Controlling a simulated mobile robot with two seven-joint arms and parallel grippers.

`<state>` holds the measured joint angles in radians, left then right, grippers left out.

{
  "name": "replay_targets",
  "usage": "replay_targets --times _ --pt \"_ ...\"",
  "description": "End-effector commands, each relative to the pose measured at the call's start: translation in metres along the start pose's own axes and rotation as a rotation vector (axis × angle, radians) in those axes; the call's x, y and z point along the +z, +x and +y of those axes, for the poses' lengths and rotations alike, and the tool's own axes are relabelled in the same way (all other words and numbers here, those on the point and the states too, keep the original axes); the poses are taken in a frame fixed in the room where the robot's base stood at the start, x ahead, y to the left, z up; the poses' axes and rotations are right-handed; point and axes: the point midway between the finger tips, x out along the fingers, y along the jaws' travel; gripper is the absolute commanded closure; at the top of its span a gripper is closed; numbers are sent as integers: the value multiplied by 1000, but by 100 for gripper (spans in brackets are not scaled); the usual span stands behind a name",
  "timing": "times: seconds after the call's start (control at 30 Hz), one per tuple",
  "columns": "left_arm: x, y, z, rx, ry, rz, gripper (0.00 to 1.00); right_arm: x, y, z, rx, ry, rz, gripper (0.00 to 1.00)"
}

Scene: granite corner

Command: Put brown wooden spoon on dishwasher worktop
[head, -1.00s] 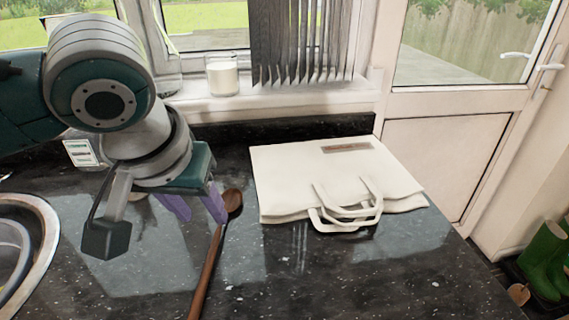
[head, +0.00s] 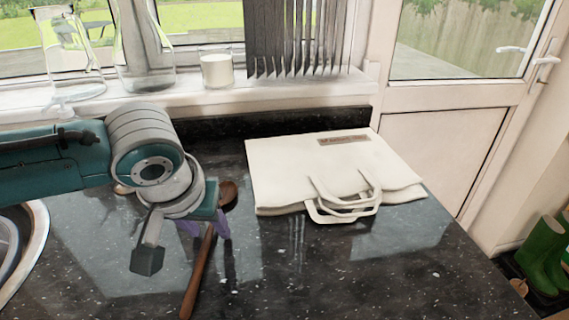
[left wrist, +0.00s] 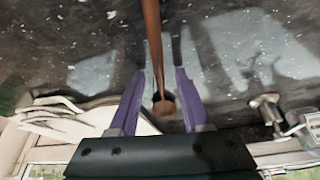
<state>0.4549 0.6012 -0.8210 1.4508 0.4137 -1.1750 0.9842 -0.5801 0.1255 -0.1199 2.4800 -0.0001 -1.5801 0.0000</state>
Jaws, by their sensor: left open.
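The brown wooden spoon (head: 200,272) lies on the dark speckled worktop (head: 300,275), its bowl toward the window and its handle toward me. My left gripper (head: 206,236) is low over the spoon near the bowl end and hides part of it. In the left wrist view the spoon (left wrist: 153,50) runs between the two purple fingers of the open gripper (left wrist: 160,75), with its bowl lying between them. I cannot tell whether the fingers touch the worktop. My right gripper is not in view.
A cream folded bag (head: 300,170) lies flat just right of the spoon. A sink (head: 38,235) is at the left edge. A candle glass (head: 216,71) and glass bottles (head: 143,45) stand on the windowsill. The front right of the worktop is clear.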

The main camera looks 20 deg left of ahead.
Motion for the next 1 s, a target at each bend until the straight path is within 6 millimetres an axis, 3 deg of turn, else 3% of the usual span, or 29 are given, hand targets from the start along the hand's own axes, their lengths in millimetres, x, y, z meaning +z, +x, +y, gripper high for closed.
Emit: replay_targets --times 0.47,0.87,1.0 --pt "2 3 0 1 1 -2 52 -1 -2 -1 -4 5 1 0" --pt "2 3 0 0 1 -1 97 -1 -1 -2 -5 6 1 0" --pt "2 3 0 0 1 -1 100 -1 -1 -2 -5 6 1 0"
